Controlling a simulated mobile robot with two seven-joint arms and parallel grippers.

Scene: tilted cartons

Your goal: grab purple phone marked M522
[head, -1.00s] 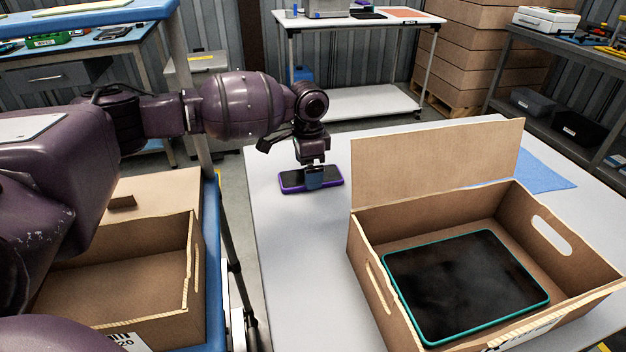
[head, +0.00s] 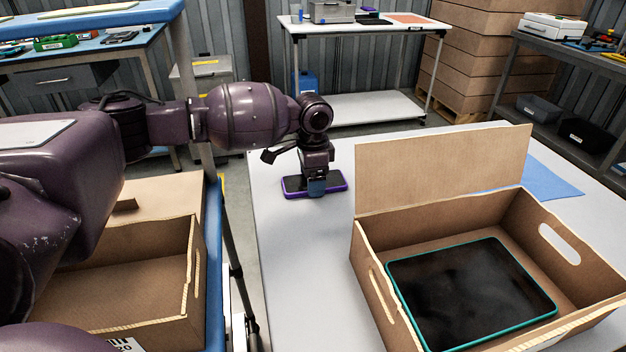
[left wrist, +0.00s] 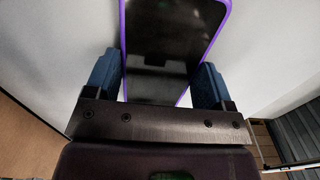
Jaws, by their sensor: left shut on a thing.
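The purple phone (head: 298,184) has a purple rim and a dark screen and lies face up at the left part of the white table. My left gripper (head: 317,187) is over it with its blue fingers on either side of the phone. In the left wrist view the phone (left wrist: 165,48) sits between the two blue fingers of the left gripper (left wrist: 160,88), which is shut on its sides. The marking M522 cannot be read. My right gripper is not in view.
An open carton (head: 375,285) holding a teal-rimmed tablet (head: 470,295) stands on the white table (head: 285,260) right of the phone. A blue sheet (head: 545,180) lies behind it. Another open carton (head: 150,290) stands at the left. The table around the phone is clear.

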